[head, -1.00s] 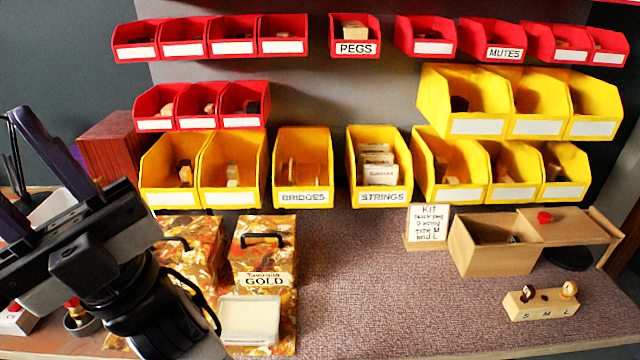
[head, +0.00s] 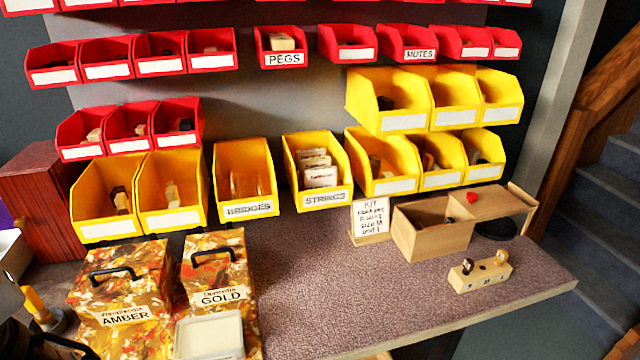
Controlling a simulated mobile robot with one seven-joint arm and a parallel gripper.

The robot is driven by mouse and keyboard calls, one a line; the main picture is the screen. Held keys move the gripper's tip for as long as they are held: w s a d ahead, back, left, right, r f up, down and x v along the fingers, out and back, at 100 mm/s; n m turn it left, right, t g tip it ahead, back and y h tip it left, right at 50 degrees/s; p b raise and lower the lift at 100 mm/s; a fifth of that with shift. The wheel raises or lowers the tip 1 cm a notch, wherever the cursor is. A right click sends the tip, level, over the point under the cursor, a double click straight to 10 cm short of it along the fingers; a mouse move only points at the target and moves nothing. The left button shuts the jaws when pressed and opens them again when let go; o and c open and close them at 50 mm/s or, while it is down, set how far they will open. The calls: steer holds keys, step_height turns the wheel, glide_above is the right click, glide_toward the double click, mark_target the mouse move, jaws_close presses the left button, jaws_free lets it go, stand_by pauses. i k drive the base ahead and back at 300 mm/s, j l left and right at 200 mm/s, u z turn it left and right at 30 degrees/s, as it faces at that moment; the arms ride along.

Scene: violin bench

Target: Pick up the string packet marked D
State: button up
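The string packets (head: 318,170) stand as a small stack of pale cards in the yellow bin labelled STRINGS (head: 325,199), at the middle of the bench's back. Their markings are too small to read, so I cannot tell which one is D. My gripper is not clearly in view; only dark parts of my arm may show at the lower left corner.
A kit card (head: 370,220) and an open wooden box (head: 432,229) stand right of the bin. A wooden peg block (head: 480,273) sits near the right end. Marbled boxes marked AMBER (head: 124,317) and GOLD (head: 222,297) stand at left. The bench middle is clear.

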mark_target(325, 177)
steer(key=l+u, duration=0.15)
steer(key=u, duration=0.3)
steer(key=l+u, duration=0.15)
steer(key=u, duration=0.25)
steer(key=l+u, duration=0.3)
steer(key=l, duration=0.2)
steer(key=l+u, duration=0.3)
steer(key=l, duration=0.15)
steer(key=k+l, duration=0.1)
steer(key=l, duration=0.25)
steer(key=k+l+u, duration=0.15)
steer(key=l, duration=0.15)
steer(key=k+l, duration=0.1)
steer(key=l, duration=0.6)
steer(key=k+l, duration=0.15)
steer(key=l, duration=0.2)
steer(key=l+u, duration=0.1)
steer(key=l, duration=0.25)
steer(key=i+l, duration=0.1)
steer(key=l, duration=0.65)
steer(key=i, duration=0.05)
